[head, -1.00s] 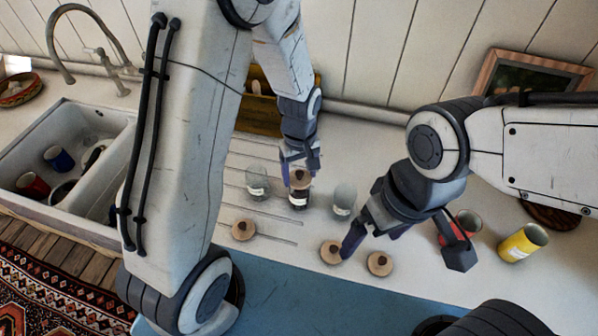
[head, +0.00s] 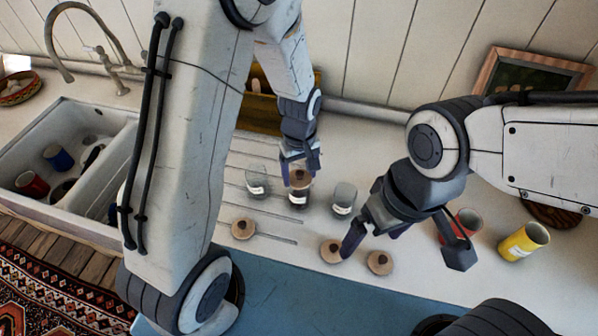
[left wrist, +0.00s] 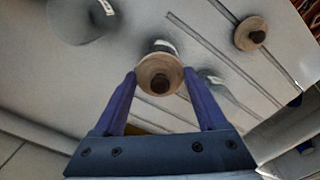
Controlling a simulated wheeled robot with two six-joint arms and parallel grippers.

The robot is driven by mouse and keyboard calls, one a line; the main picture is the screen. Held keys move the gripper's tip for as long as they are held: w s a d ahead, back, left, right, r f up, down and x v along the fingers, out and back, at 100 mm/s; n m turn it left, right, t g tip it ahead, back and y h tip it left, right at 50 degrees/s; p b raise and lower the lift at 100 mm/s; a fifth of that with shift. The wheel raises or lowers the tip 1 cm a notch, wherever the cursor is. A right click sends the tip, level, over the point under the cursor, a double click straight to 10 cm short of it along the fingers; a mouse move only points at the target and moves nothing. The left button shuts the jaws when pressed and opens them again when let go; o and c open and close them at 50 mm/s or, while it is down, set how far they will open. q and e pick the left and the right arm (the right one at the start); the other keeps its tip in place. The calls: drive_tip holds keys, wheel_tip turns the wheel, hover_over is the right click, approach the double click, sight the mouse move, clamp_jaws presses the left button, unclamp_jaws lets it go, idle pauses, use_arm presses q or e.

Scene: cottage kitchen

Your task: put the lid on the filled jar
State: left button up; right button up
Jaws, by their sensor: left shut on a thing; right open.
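The filled jar (head: 298,198) has dark contents and a white label, and stands on the counter between two clear jars. A round wooden lid (head: 300,178) with a dark knob sits over its mouth; I cannot tell whether it is fully seated. My left gripper (head: 300,170) comes down from above and is shut on this lid. In the left wrist view the lid (left wrist: 153,67) is between the fingertips, with part of the jar's label behind it. My right gripper (head: 405,245) is open and empty, low over the counter to the right of the jars.
Clear jars stand left (head: 257,182) and right (head: 344,197) of the filled one. Loose lids lie in front, at left (head: 243,229), middle (head: 331,251) and right (head: 380,262). A red can (head: 467,221) and yellow can (head: 523,241) stand right. The sink (head: 75,125) is left.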

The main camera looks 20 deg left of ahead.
sight(300, 173)
use_arm(q)
drive_tip(key=shift+f, duration=0.25)
drive_tip(key=o, duration=1.1)
drive_tip(key=shift+c, duration=0.2)
wheel_tip(300, 173, up, 11)
drive_tip(key=p, duration=0.9)
wheel_tip(300, 173, down, 10)
drive_tip(key=b, duration=0.8)
drive_tip(key=shift+r, duration=0.25)
